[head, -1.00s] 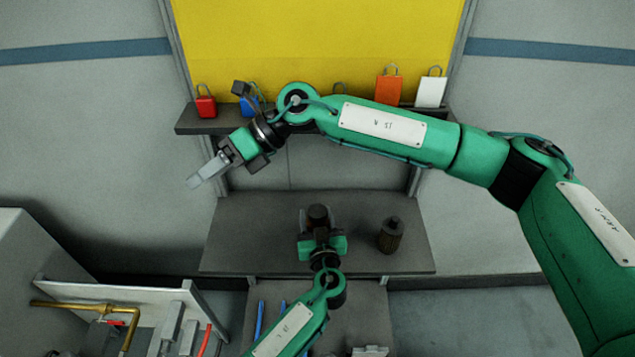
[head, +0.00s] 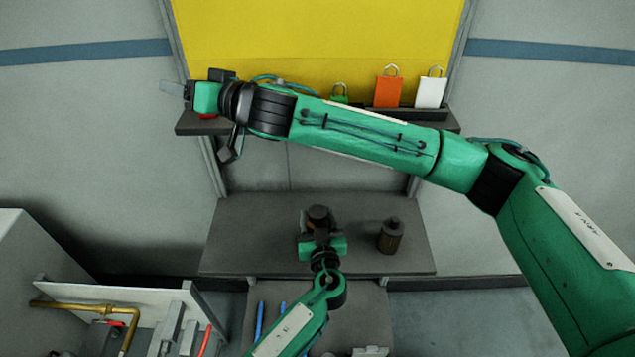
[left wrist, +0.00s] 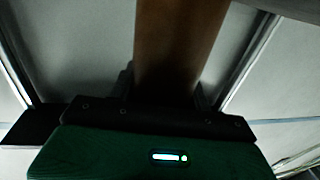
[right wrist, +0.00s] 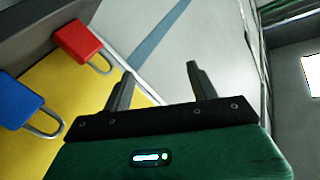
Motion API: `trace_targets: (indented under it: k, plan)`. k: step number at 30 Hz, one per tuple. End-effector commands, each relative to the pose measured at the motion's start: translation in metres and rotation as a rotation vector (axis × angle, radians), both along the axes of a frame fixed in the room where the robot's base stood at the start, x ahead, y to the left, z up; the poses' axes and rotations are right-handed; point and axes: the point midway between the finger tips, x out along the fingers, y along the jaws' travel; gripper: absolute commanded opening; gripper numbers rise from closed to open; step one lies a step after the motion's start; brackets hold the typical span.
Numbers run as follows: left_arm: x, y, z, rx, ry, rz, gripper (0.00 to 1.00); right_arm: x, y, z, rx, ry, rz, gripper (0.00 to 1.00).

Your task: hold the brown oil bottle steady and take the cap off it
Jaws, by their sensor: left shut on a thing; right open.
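A brown bottle (left wrist: 180,40) fills the middle of the left wrist view, between the fingers of my left gripper (head: 318,228). That gripper is shut on it above the grey bench. In the head view the top of the held bottle (head: 317,212) shows past the gripper; I cannot make out its cap clearly. My right gripper (head: 172,89) is far from the bottle, up at the left end of the padlock shelf. It is open and empty, with its fingers apart in the right wrist view (right wrist: 160,78).
A second dark bottle (head: 390,236) stands on the bench (head: 250,225), right of my left gripper. The shelf (head: 190,125) before the yellow board holds orange (head: 388,92), white (head: 430,92), red (right wrist: 77,41) and blue (right wrist: 18,100) padlocks. A brass pipe (head: 85,306) is at lower left.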

Motion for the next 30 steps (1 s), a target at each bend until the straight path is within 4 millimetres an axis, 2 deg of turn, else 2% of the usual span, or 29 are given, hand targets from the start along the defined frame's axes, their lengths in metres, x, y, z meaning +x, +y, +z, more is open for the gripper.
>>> trace_targets:
  k: [4,8,13,17,21,27,30]
  plan:
    - [0.0,0.0,0.0,0.0,0.001,0.0,0.0,0.003,-0.005,-0.031,0.059,0.432,-0.12,0.59]
    - [0.0,0.0,0.0,0.0,0.001,0.0,0.0,-0.004,-0.012,-0.063,0.093,0.808,-0.252,0.59]
    - [0.0,0.0,0.0,0.0,0.0,0.0,0.0,-0.017,-0.04,-0.111,0.059,1.194,-0.484,0.59]
    - [0.0,0.0,0.0,0.0,0.0,0.0,0.0,-0.018,-0.08,-0.145,-0.05,1.332,-0.668,0.59]
    - [0.0,0.0,0.0,0.0,0.0,0.0,0.0,-0.018,-0.133,-0.176,-0.216,1.406,-0.837,0.59]
    - [0.0,0.0,0.0,0.0,0.0,0.0,0.0,-0.028,-0.196,-0.2,-0.443,1.48,-0.997,0.59]
    - [0.0,0.0,0.0,0.0,0.0,0.0,0.0,-0.034,-0.216,-0.205,-0.523,1.504,-1.038,0.59]
